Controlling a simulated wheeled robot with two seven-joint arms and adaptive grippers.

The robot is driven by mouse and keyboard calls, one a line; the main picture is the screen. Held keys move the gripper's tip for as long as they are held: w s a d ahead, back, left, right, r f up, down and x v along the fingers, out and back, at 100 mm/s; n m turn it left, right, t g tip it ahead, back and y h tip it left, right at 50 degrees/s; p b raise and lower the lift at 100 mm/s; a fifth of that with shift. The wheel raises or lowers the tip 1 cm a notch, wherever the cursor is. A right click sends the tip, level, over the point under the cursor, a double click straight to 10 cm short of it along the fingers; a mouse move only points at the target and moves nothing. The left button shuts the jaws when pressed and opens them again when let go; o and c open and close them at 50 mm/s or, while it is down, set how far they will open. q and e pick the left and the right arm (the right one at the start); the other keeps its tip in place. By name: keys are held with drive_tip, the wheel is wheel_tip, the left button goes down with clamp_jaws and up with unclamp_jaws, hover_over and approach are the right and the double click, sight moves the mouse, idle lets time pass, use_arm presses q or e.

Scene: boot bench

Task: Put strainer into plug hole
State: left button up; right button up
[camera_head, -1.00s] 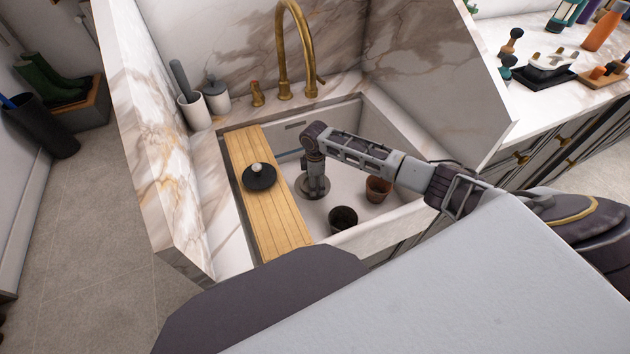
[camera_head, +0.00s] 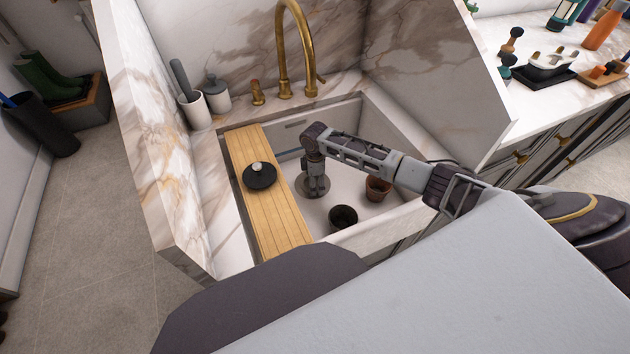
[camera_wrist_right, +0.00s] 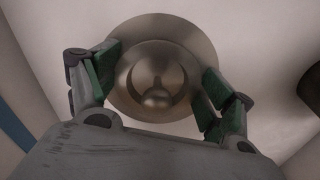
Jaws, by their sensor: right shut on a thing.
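My right gripper (camera_head: 316,188) reaches straight down into the white sink, over the round metal plug hole (camera_head: 308,191) in its floor. In the right wrist view the gripper (camera_wrist_right: 156,82) has its green-padded fingers on opposite sides of the round, bronze-grey strainer (camera_wrist_right: 155,66) and is shut on it. The strainer shows a small knob in its middle. The wider metal rim of the plug hole (camera_wrist_right: 178,23) shows around and behind it. I cannot tell whether the strainer is seated or just above the hole. The left gripper is not in view.
A dark pot (camera_head: 343,217) and a brown pot (camera_head: 378,188) stand in the sink near my arm. A brass tap (camera_head: 284,60) rises behind.

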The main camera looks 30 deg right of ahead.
drive_tip(key=shift+p, duration=0.35)
idle(0.3)
drive_tip(key=shift+f, duration=0.1)
drive_tip(key=o, duration=0.9)
drive_tip(key=shift+o, duration=0.2)
drive_tip(key=shift+r+p, duration=3.05)
drive_tip(key=shift+p, duration=0.1)
